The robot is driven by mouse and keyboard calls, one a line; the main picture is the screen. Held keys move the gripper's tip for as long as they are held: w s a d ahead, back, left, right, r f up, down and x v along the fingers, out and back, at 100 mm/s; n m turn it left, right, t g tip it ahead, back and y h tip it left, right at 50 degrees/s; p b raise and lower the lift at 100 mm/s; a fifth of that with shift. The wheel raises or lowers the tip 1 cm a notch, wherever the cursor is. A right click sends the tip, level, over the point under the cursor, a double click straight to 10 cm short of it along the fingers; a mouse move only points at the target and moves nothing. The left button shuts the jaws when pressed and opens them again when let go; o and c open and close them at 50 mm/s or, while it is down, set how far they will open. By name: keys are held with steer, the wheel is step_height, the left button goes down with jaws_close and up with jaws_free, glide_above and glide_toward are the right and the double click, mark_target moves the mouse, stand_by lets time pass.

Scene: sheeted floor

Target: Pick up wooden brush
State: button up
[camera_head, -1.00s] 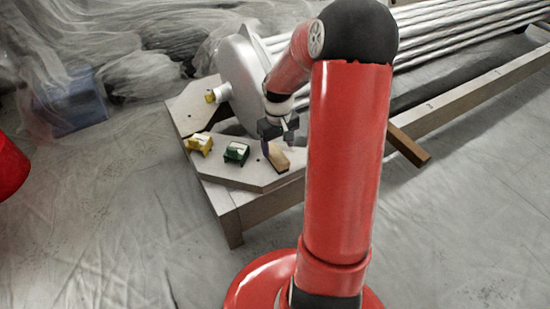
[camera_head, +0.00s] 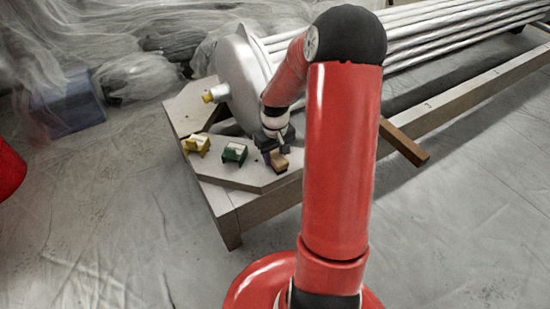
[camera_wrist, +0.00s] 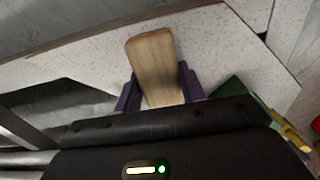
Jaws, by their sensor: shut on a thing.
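The wooden brush (camera_wrist: 156,66) shows in the wrist view as a tan wooden piece with a rounded end. It lies between the two purple fingers of my gripper (camera_wrist: 158,88), which is shut on it. In the head view the brush (camera_head: 279,162) is a small tan block under my gripper (camera_head: 272,152), at the right part of the speckled board (camera_head: 232,181). The gripper hides much of the brush, and I cannot tell whether it still touches the board.
A green block (camera_head: 234,152) and a yellow block (camera_head: 197,144) sit on the board, left of my gripper. A large grey metal flange with long pipes (camera_head: 240,78) stands behind. A wooden beam (camera_head: 404,142) juts out at the right. The sheeted floor in front is clear.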

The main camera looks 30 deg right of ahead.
mark_target(275, 154)
step_height(275, 154, up, 20)
steer(key=p, duration=0.3)
stand_by(0.3)
